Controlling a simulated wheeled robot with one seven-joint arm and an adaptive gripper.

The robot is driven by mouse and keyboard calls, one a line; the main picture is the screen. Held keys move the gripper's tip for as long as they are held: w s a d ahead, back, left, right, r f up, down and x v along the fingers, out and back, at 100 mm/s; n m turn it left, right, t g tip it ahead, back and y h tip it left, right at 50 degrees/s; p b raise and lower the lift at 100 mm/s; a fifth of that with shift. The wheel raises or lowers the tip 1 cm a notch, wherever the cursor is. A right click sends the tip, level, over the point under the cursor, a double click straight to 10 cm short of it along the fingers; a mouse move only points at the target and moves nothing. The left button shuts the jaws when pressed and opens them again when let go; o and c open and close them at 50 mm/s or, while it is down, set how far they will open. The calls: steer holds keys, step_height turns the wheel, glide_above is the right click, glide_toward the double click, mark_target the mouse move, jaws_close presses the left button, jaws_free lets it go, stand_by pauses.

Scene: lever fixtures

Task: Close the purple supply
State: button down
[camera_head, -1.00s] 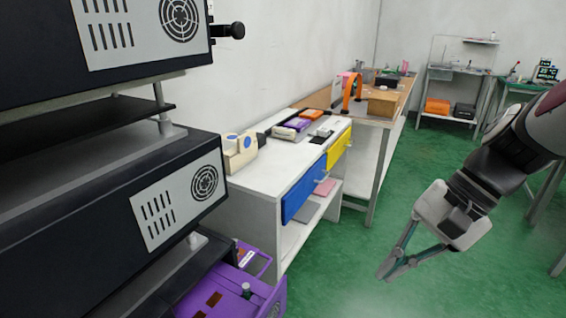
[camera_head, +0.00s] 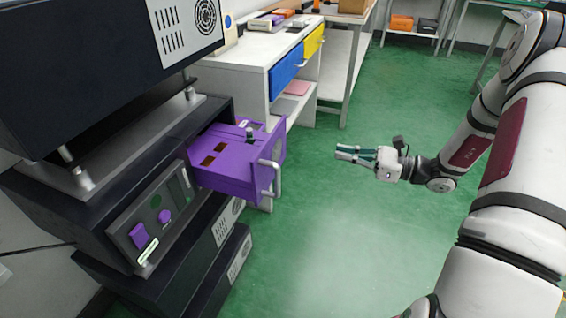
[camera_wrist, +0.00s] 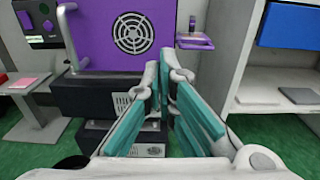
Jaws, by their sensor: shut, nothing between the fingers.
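The purple supply (camera_head: 228,165) is a box sticking out of a black rack unit, with a grey handle (camera_head: 277,178) on its front. In the wrist view its purple front (camera_wrist: 95,30) has a round dark grille, and a grey handle (camera_wrist: 66,35) shows at left. A purple lever-like piece (camera_wrist: 196,42) juts out to its right. My gripper (camera_head: 338,152) is shut and empty, in the air to the right of the supply, pointing towards its front with a clear gap. In the wrist view my gripper (camera_wrist: 165,70) is in front of the purple face.
The black rack unit (camera_head: 60,215) holds the supply, with purple controls on its front. Beyond it stands a white workbench (camera_head: 235,70) with blue (camera_head: 286,72) and yellow (camera_head: 313,42) drawers. Green floor (camera_head: 330,235) is clear between the rack and my arm.

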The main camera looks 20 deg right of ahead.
mark_target(238, 131)
steer(key=b+x, duration=0.4)
steer(key=x, duration=0.9)
steer(key=shift+w+a+f, duration=0.1)
steer(key=shift+w+a, duration=0.05)
steer(key=shift+w, duration=0.15)
steer(key=shift+w+a, duration=0.1)
steer(key=shift+a, duration=0.05)
steer(key=shift+a, duration=0.1)
steer(key=p+x, duration=0.1)
steer(key=x, duration=1.5)
steer(key=shift+w+p, duration=0.25)
steer(key=shift+p, duration=0.1)
steer(key=shift+a+r, duration=0.15)
steer(key=shift+r, duration=0.1)
